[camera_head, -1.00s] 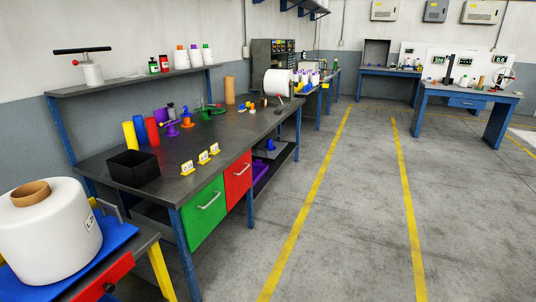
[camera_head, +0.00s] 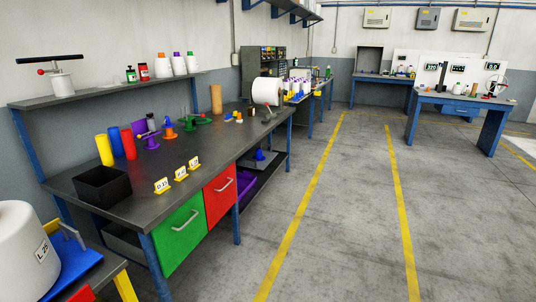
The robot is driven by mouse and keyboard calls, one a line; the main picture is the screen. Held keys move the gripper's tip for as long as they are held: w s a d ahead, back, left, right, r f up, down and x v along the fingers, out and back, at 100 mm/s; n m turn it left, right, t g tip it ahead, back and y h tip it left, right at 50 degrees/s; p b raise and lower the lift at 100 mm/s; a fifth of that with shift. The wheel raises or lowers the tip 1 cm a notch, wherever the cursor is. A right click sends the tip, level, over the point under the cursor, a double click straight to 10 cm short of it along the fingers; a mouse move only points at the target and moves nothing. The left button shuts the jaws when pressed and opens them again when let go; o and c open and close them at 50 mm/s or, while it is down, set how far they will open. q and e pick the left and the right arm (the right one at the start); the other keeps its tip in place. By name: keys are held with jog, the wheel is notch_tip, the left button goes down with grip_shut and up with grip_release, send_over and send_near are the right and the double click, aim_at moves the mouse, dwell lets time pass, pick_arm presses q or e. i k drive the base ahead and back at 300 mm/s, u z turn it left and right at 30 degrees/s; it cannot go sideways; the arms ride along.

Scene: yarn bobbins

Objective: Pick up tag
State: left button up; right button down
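Three small yellow tags with white faces stand in a row near the front edge of the long dark workbench (camera_head: 125,188). The nearest tag (camera_head: 162,186) stands right of a black open box, the middle tag (camera_head: 181,174) is a little farther back, and the far tag (camera_head: 194,163) is at the right end of the row. Their print is too small to read surely. A white label (camera_head: 42,251) reading like "L.25" is on the large white bobbin (camera_head: 18,255) at the lower left. Neither of my grippers is in view.
The black box (camera_head: 103,184) and yellow, blue and red cylinders stand on the bench. Green (camera_head: 180,235) and red (camera_head: 220,192) drawers are below its front. Open grey floor (camera_head: 340,215) with yellow lines lies to the right.

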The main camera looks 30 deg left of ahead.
aim_at(193, 163)
jog(key=z, duration=0.3)
jog(key=i, duration=2.35)
jog(key=u, duration=0.4)
jog(key=i, duration=1.2)
jog(key=u, duration=1.7)
jog(key=i, duration=0.95)
jog(key=u, duration=0.85)
